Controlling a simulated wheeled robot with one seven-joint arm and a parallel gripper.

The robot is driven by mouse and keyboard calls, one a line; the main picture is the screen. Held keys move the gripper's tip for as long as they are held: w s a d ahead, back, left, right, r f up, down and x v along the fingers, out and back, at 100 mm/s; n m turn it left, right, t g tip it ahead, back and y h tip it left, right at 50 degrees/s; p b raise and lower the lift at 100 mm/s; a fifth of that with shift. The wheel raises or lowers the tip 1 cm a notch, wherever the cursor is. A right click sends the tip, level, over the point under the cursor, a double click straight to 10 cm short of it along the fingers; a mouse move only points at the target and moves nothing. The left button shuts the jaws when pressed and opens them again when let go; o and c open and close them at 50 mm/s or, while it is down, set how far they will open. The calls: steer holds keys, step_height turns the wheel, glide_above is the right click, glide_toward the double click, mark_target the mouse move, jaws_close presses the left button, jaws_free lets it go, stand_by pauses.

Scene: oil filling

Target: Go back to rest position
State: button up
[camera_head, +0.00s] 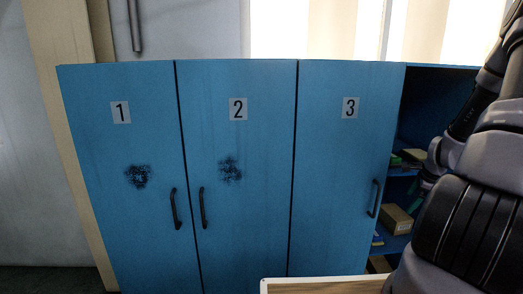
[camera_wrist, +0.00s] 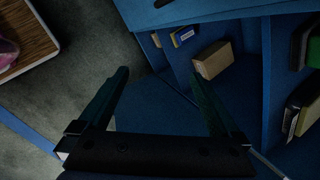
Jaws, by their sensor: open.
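My gripper (camera_wrist: 160,77) shows in the wrist view with its two dark fingers spread wide apart. Nothing is between them. It is at the open section of the blue cabinet, with blue panels and shelf boxes beyond the fingertips. In the head view my arm fills the right edge, in front of the open section, and the fingers are largely hidden. The blue cabinet (camera_head: 240,170) has doors numbered 1, 2 and 3, and door 3 (camera_head: 340,180) stands beside the open shelves.
A cardboard box (camera_wrist: 213,59) stands on a shelf, and a box also shows in the head view (camera_head: 396,219). A wood-topped surface with a white rim (camera_wrist: 28,38) is at the wrist view's upper left, holding a pink object (camera_wrist: 7,52). Grey floor (camera_wrist: 88,48) is clear beside it.

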steer(key=s+a+r+n+t, duration=0.15)
steer(key=a+r+n, duration=0.35)
steer(key=a+r, duration=0.6)
steer(key=s+a+r+n+g, duration=0.1)
steer(key=s+a+r+n, duration=0.4)
steer(key=r, duration=1.1)
steer(key=s+a+r+n+t+y, duration=0.1)
steer(key=s+a+r+n+t, duration=0.1)
steer(key=s+a+r+n, duration=0.7)
steer(key=s+a+r, duration=0.2)
steer(key=s+a, duration=0.2)
steer(key=s, duration=0.2)
steer(key=shift+s+r+y, duration=0.15)
steer(key=shift+r+y, duration=0.05)
steer(key=shift+y, duration=0.1)
steer(key=shift+s+a, duration=0.15)
steer(key=shift+s, duration=0.05)
steer(key=shift+c, duration=0.3)
